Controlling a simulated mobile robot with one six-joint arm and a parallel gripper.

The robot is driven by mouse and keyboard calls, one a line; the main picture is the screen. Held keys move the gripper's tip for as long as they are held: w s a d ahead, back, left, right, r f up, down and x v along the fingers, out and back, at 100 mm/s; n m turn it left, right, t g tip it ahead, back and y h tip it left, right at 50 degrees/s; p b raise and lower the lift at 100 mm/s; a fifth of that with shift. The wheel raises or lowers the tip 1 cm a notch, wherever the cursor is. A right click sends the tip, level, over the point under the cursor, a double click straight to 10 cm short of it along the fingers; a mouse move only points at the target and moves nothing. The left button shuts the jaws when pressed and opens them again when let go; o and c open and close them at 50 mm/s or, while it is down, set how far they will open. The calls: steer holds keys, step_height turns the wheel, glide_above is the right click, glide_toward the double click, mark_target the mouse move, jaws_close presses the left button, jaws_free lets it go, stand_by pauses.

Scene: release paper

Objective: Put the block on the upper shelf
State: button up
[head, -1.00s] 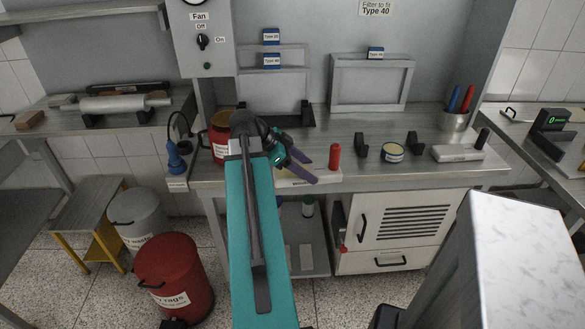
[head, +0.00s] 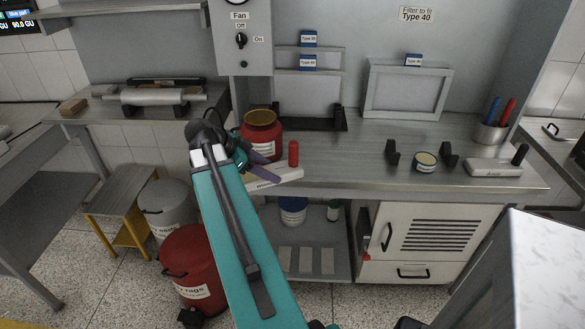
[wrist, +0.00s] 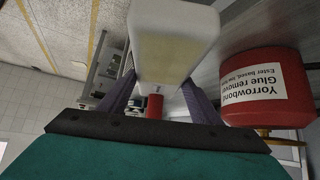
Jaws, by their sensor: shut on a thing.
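My gripper (head: 268,165), with purple fingers, is shut on a pale block (head: 285,176) with a red upright knob (head: 293,153). It holds the block in front of the middle bench's edge, near the red pot. In the wrist view the pale block (wrist: 172,40) and its red knob (wrist: 155,106) show around and between the fingers. The exact grip contact is partly hidden. A metal shelf (head: 120,11) runs along the wall at the upper left, above the left bench.
The red glue-remover pot (head: 261,137) stands close to the gripper; it also shows in the wrist view (wrist: 284,88). The fan switch box (head: 240,38) hangs between the shelf and the middle bench. A roller (head: 155,96) and a brown block (head: 74,106) lie on the left bench.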

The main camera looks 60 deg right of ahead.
steer(key=w+a+f+n+t+h, duration=0.2)
steer(key=w+a+n+t, duration=0.55)
steer(key=w+a, duration=1.35)
steer(key=w+a+r+n+t+y, duration=0.2)
steer(key=w+a+n+t+y, duration=0.1)
steer(key=w+a+n, duration=0.6)
steer(key=w+a+r+n+t+y, duration=0.2)
steer(key=w+a+n+t+y, duration=0.2)
steer(key=w+a+n, duration=0.5)
steer(key=a+y, duration=0.1)
steer(key=a, duration=0.7)
steer(key=shift+w+a+r+y, duration=0.15)
steer(key=shift+w+r+y, duration=0.15)
steer(key=shift+y, duration=0.1)
steer(key=shift+n, duration=0.25)
steer(key=shift+s, duration=0.15)
